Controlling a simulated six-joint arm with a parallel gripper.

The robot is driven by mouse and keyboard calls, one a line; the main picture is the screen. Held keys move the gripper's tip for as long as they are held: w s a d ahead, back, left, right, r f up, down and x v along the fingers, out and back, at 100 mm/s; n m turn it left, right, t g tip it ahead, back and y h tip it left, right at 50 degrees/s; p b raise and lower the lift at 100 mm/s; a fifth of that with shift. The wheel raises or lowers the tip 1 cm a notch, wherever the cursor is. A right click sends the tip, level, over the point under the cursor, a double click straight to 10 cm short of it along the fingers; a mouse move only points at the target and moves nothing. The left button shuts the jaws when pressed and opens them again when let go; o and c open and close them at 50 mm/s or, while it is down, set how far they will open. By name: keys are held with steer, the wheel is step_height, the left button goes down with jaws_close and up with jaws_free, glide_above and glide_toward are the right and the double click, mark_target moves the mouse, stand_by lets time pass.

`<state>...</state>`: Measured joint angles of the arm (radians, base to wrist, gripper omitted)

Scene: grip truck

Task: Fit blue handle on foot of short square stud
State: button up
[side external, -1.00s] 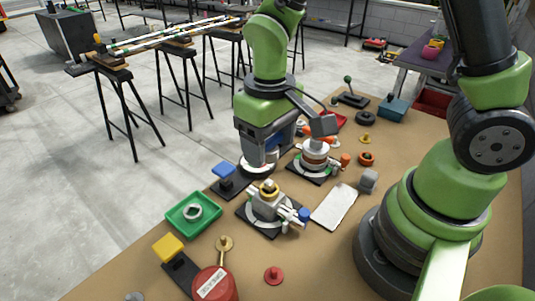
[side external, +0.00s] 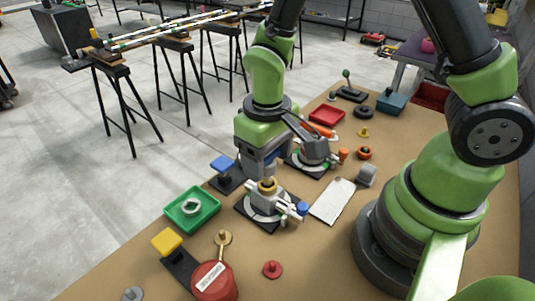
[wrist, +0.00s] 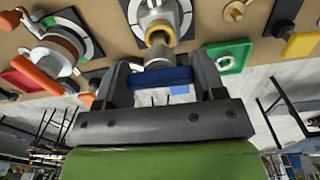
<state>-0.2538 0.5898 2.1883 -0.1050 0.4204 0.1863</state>
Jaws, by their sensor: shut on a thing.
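My gripper (side external: 262,168) points down above the near clamp fixture. In the wrist view its two fingers (wrist: 160,76) are shut on the blue handle (wrist: 158,78), whose grey cylindrical end (wrist: 159,57) points away from the palm. Just beyond that end is a yellow ring (wrist: 160,36) on a grey part in the fixture; the ring also shows in the side view (side external: 267,185). The handle's end and the ring look nearly in line; I cannot tell whether they touch. I cannot make out the square stud's foot. The fingers mostly hide the handle in the side view.
A green tray (side external: 176,222) with a grey nut lies left of the fixture. A blue-topped stand (side external: 221,162) is close on the left. A second fixture (side external: 300,166) stands behind right.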

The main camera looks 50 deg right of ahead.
mark_target(267, 162)
steer(key=shift+f, duration=0.2)
stand_by(0.7)
steer(key=shift+f, duration=0.4)
steer(key=shift+f, duration=0.95)
stand_by(1.4)
steer(key=o, duration=1.2)
steer(key=shift+c, duration=0.2)
steer(key=shift+r, duration=0.15)
steer(key=shift+r, duration=3.65)
